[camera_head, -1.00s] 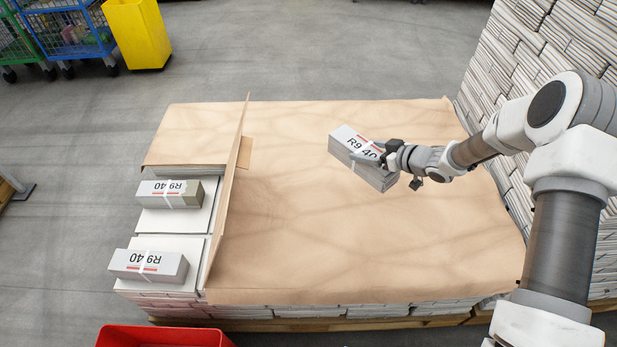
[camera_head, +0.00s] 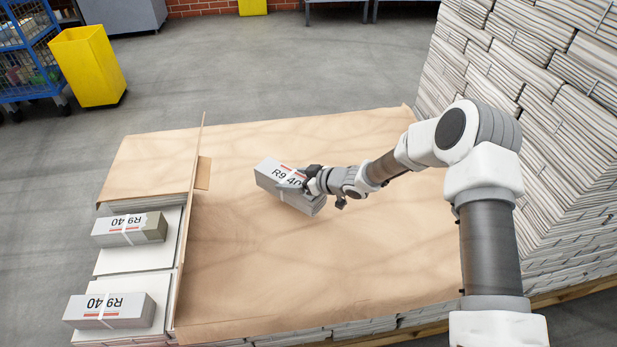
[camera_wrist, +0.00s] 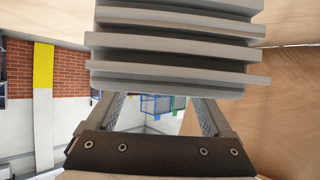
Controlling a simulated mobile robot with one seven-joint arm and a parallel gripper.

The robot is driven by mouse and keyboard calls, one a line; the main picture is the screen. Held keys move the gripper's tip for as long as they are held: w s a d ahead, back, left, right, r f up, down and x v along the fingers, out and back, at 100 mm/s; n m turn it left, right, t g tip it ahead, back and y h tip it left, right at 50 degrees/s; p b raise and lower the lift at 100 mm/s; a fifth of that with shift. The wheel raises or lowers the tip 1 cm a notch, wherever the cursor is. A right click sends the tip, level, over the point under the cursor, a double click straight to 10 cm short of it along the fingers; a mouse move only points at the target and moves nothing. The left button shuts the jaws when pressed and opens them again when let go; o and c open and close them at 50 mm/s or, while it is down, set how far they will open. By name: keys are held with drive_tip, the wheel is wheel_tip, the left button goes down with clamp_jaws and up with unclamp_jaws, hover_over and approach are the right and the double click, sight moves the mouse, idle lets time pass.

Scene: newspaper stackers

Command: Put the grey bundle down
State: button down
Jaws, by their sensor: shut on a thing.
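The grey bundle (camera_head: 274,179), marked R9 40 with a white strap, is held by my gripper (camera_head: 309,184) over the brown sheet (camera_head: 330,260) on the pallet stack. My gripper is shut on the bundle's right end. In the wrist view the bundle's layered edge (camera_wrist: 178,45) fills the top, and my gripper's fingers (camera_wrist: 160,110) reach up to it from both sides. Whether the bundle's underside touches the brown sheet cannot be told.
Two similar bundles lie on white stacks at the left, one farther (camera_head: 128,229) and one nearer (camera_head: 108,310). An upright brown board (camera_head: 187,225) stands beside them. A tall paper stack (camera_head: 560,110) rises at the right. A yellow bin (camera_head: 88,66) stands back left. The brown sheet's middle is clear.

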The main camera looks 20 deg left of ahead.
drive_tip(key=shift+s+a+f, duration=0.15)
drive_tip(key=shift+a+f, duration=0.05)
drive_tip(key=shift+a, duration=0.4)
drive_tip(key=shift+f+b, duration=1)
drive_tip(key=shift+f, duration=0.95)
drive_tip(key=shift+f, duration=0.1)
unclamp_jaws()
drive_tip(key=shift+f, duration=0.2)
drive_tip(key=shift+r, duration=0.1)
drive_tip(key=shift+d+r, duration=0.15)
drive_tip(key=shift+r, duration=0.05)
drive_tip(key=p+v, duration=0.3)
drive_tip(key=v, duration=0.8)
drive_tip(key=shift+s+d+p, duration=0.15)
drive_tip(key=shift+d+p, duration=0.15)
drive_tip(key=shift+d, duration=0.05)
drive_tip(key=shift+r, duration=0.1)
